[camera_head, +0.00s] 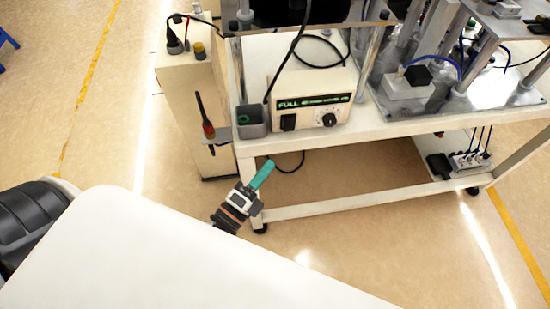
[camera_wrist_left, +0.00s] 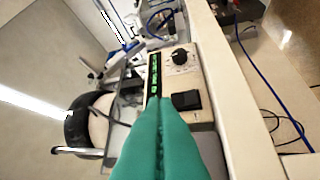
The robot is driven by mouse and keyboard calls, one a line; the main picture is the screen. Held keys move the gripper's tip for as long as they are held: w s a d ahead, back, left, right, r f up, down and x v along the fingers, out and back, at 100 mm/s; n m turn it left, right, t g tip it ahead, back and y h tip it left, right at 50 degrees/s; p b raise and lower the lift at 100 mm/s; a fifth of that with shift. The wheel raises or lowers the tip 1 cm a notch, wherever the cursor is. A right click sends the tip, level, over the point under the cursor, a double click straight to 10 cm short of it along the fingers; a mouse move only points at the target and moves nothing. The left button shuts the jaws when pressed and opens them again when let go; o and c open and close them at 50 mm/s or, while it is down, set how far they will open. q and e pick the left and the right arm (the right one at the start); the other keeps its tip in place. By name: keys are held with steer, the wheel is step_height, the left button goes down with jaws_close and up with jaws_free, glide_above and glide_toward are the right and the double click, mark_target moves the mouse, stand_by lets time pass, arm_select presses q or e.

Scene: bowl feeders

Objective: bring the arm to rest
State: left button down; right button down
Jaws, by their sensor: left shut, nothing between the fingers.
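My left gripper (camera_head: 261,175) has teal fingers and is in front of the white cart's near left leg in the head view. In the left wrist view the teal fingers (camera_wrist_left: 160,130) lie pressed together with nothing between them. The gripper is apart from the controller box (camera_head: 312,98), a cream unit with a green lit display, a black switch and a black knob. The controller box (camera_wrist_left: 168,80) also shows beyond the fingertips in the left wrist view. My right gripper is in neither view.
The white cart (camera_head: 390,130) carries the controller box, a small grey bin (camera_head: 251,122) and metal machinery (camera_head: 480,75). A cream cabinet (camera_head: 190,90) with a red-handled screwdriver (camera_head: 207,130) on its side stands left of the cart. A power strip (camera_head: 468,161) lies on the lower shelf. Open floor lies left.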

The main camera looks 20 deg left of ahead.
arm_select(q)
steer(key=shift+s+a, duration=0.15)
steer(key=shift+s, duration=0.3)
steer(key=s+f+n+g+y, duration=0.1)
steer(key=s+f+n+g, duration=0.2)
steer(key=f, duration=0.7)
steer(key=s+f+n+g+y, duration=0.1)
steer(key=f+n+g, duration=0.25)
steer(key=f, duration=0.65)
steer(key=s+f+n+g+y, duration=0.1)
steer(key=s+f+n+g, duration=0.3)
steer(key=f, duration=0.7)
steer(key=s+a+f+n+g, duration=0.2)
steer(key=s+f+n+g, duration=0.2)
steer(key=s+f, duration=0.4)
steer(key=s+a+f+n+g+y, duration=0.1)
steer(key=s+a+f+n+g, duration=0.2)
steer(key=s, duration=0.9)
step_height(320, 180, down, 5)
steer(key=n+g, duration=0.1)
steer(key=n, duration=0.2)
steer(key=shift+a+f+y, duration=0.2)
steer(key=shift+a+y, duration=0.1)
steer(key=shift+a, duration=0.05)
